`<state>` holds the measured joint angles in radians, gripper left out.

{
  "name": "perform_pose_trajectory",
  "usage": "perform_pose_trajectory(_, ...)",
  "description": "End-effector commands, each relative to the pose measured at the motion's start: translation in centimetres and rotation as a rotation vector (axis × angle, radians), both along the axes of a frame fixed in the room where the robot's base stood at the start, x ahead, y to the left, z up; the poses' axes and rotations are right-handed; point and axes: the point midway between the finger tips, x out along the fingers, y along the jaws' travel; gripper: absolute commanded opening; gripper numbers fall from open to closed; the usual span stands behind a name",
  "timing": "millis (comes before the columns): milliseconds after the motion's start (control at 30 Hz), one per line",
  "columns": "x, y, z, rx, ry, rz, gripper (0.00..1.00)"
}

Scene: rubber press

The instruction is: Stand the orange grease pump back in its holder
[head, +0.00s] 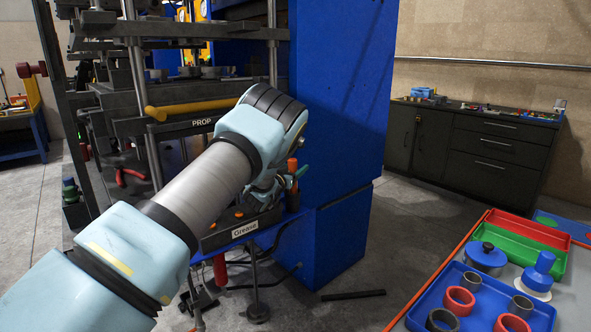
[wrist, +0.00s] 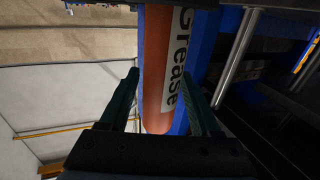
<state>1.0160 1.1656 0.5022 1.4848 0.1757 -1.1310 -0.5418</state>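The orange grease pump (wrist: 158,75), a cylinder with a white "Grease" label, lies between the two green fingers of my gripper (wrist: 160,90) in the wrist view. In the head view only a small orange part of the pump (head: 292,164) shows beside my gripper (head: 294,178), in front of the blue panel. The dark holder shelf with a "Grease" label (head: 245,228) is just below and left of my gripper. My arm covers part of it, and its receiving opening cannot be made out.
The press (head: 185,107) with a yellow "PROP" bar stands behind my arm. A blue cabinet (head: 345,120) rises close to the right of my gripper. A red cylinder (head: 220,270) hangs below the shelf. A blue tray (head: 413,322) holding rings stands at lower right.

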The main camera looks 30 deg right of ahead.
Motion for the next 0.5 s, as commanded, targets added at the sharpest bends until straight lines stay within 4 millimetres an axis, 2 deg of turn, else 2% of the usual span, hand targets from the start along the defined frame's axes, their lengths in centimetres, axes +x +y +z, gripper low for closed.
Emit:
perform_pose_trajectory(267,0.0,0.0,0.1,0.0,0.0,0.0,0.69)
perform_pose_trajectory(400,0.0,0.0,0.8,0.0,0.0,-0.001,0.69)
perform_pose_trajectory(500,-0.6,1.2,0.3,0.0,0.001,0.003,0.69)
